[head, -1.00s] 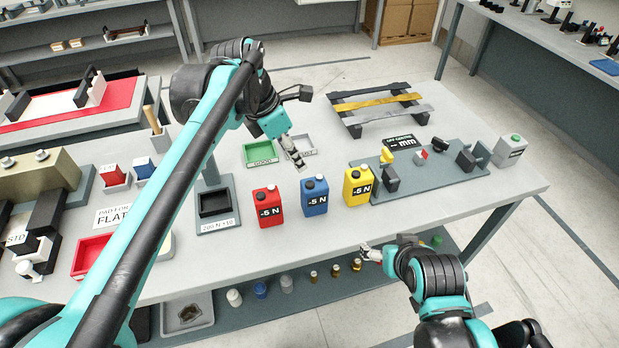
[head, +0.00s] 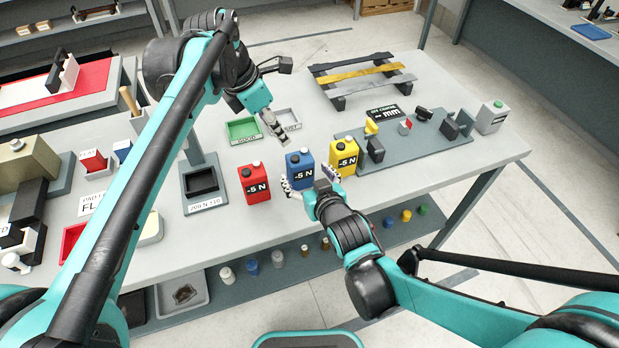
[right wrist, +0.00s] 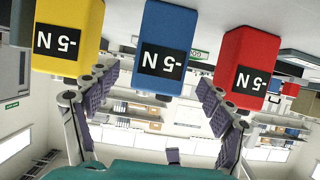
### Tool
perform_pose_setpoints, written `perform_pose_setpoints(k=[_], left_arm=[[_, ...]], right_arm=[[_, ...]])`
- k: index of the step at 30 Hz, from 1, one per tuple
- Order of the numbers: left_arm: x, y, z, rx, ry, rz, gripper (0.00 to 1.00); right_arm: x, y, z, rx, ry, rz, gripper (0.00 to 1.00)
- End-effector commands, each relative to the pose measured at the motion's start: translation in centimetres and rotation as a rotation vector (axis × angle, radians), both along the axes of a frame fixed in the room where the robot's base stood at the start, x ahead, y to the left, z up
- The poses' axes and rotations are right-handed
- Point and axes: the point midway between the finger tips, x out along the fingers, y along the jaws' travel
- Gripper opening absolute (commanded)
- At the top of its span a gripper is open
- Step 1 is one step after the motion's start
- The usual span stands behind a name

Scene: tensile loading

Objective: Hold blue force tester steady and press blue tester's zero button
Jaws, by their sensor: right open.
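The blue force tester (head: 299,161) stands upright on the table between a red one and a yellow one. Its front label reads "-5 N". Small round parts show on its top; I cannot tell which is the zero button. My right gripper (head: 309,179) is open in front of the blue tester, with its fingers spread toward its left and right sides. In the right wrist view, which is upside down, the blue tester (right wrist: 178,30) lies between and beyond the open fingers, with no clear contact. My left gripper (head: 275,129) is above and behind the testers, its fingers together and empty.
The red tester (head: 254,184) and yellow tester (head: 344,158) stand close on either side. A green tray (head: 242,129) lies behind, beside the left gripper. A grey fixture plate (head: 400,160) is to the right, and a dark weighing stand (head: 204,203) to the left.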

Motion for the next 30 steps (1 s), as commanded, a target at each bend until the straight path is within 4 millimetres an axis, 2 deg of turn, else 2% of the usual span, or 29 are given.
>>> perform_pose_setpoints(k=[3, 10, 15, 23, 26, 30], left_arm=[[0.0, 0.0, 0.0, 0.000, 0.000, 0.000, 0.34], [0.0, 0.0, 0.0, 0.000, 0.000, 0.000, 0.34], [0.0, 0.0, 0.0, 0.000, 0.000, 0.000, 0.34], [0.0, 0.0, 0.0, 0.000, 0.000, 0.000, 0.34], [0.0, 0.0, 0.0, 0.000, 0.000, 0.000, 0.34], [0.0, 0.0, 0.0, 0.000, 0.000, 0.000, 0.34]], right_arm=[[1.6, 0.5, -0.6, 0.001, 0.000, -0.001, 0.81], [3.9, 1.2, -1.7, 0.000, 0.001, -0.001, 0.81], [4.6, 1.5, -2.0, -0.001, 0.001, -0.001, 0.81], [4.7, 1.5, -2.1, -0.001, 0.001, -0.001, 0.81], [4.7, 1.5, -2.1, -0.001, 0.001, -0.001, 0.60], [4.7, 1.5, -2.1, -0.001, 0.001, -0.001, 0.23]])
